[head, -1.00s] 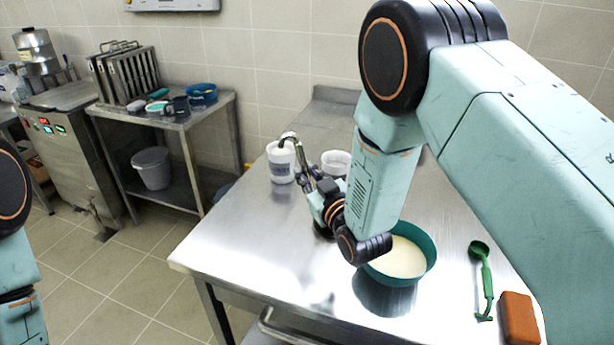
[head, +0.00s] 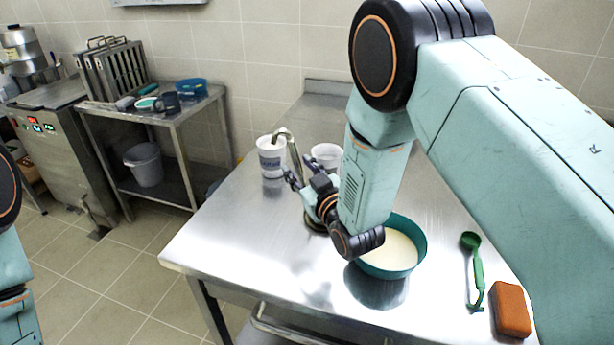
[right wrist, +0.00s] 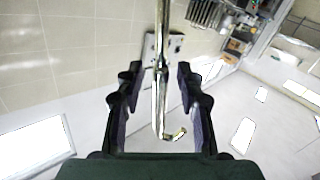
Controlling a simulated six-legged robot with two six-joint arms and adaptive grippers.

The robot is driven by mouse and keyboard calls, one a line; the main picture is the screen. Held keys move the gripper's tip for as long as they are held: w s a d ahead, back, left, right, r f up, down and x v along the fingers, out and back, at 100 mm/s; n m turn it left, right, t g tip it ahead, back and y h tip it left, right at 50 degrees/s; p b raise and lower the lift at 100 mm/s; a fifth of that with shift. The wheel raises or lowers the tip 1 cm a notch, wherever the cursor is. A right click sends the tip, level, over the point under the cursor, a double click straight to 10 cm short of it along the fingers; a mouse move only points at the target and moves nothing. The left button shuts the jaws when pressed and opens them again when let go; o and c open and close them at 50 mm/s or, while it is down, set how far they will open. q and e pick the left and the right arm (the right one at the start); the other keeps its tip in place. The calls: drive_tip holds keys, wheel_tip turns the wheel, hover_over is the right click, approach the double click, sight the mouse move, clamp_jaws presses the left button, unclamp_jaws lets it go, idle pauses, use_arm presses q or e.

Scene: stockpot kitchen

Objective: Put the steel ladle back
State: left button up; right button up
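The steel ladle (head: 293,152) stands near upright over the table, its hooked handle end at the top. Its lower part is hidden behind my right gripper and forearm. My right gripper (head: 301,181) is beside the handle, low over the table. In the right wrist view the bare handle (right wrist: 161,95) runs between the two spread fingers (right wrist: 160,85), with a gap on each side, its hook at the bottom. A dark round base (head: 316,221) shows partly under my gripper; I cannot tell how the ladle meets it. My left gripper is out of view.
A teal bowl of pale liquid (head: 399,250) stands beside my right wrist. Two white tubs (head: 271,160) (head: 326,156) stand behind. A green ladle (head: 476,272) and an orange-brown block (head: 511,308) lie at right. The steel table's (head: 235,245) front left is clear.

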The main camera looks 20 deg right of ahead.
drive_tip(key=shift+s+a, duration=0.1)
drive_tip(key=shift+s, duration=0.3)
drive_tip(key=s+d+b, duration=0.1)
drive_tip(key=s+d, duration=0.1)
drive_tip(key=s, duration=0.9)
drive_tip(key=shift+d+r, duration=0.25)
drive_tip(key=shift+r, duration=0.05)
drive_tip(key=shift+a, duration=0.1)
drive_tip(key=shift+f, duration=0.1)
